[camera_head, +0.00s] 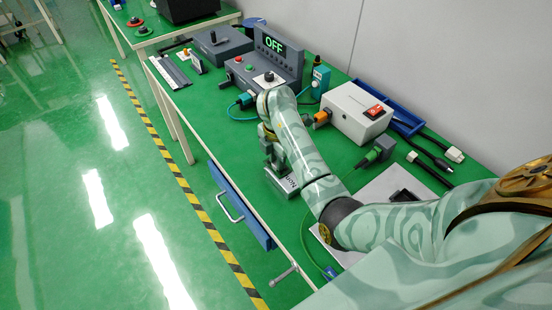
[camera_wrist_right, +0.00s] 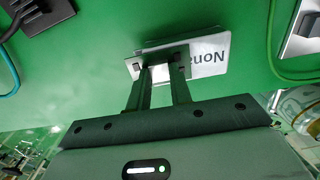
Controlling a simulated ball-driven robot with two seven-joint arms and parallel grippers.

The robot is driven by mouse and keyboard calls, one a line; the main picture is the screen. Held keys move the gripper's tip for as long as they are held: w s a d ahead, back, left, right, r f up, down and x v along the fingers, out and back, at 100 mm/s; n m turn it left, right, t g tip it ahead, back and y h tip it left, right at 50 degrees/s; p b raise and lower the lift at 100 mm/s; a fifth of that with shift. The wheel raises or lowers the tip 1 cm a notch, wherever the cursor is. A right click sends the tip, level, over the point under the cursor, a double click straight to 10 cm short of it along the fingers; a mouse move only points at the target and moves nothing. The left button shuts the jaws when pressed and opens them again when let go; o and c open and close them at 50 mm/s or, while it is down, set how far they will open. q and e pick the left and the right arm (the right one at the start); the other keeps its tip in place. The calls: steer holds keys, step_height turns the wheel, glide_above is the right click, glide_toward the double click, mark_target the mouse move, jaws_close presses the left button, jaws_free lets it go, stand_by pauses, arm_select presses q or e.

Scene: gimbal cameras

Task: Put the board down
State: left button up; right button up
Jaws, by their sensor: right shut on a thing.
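The board (camera_head: 287,184) is a small flat grey-white piece with dark lettering, low over the green bench top near its front edge. In the right wrist view the board (camera_wrist_right: 208,56) shows a white face with upside-down letters. My right gripper (camera_head: 273,166) is shut on it; in the wrist view the two fingers of the right gripper (camera_wrist_right: 160,66) meet its near edge. I cannot tell whether the board touches the bench. The arm hides part of it in the head view. My left gripper is not in view.
A grey control box with an OFF display (camera_head: 278,58) stands behind the gripper. A white box with a red switch (camera_head: 356,111) and a green-plugged cable (camera_head: 378,152) lie to the right. A grey plate (camera_head: 374,192) lies near my arm. An open blue drawer (camera_head: 240,208) juts from the bench front.

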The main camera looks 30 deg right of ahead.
steer(key=o, duration=0.8)
steer(key=shift+a, duration=0.1)
step_height(320, 180, up, 12)
steer(key=p, duration=0.6)
steer(key=shift+r+p, duration=0.15)
steer(key=shift+p, duration=0.15)
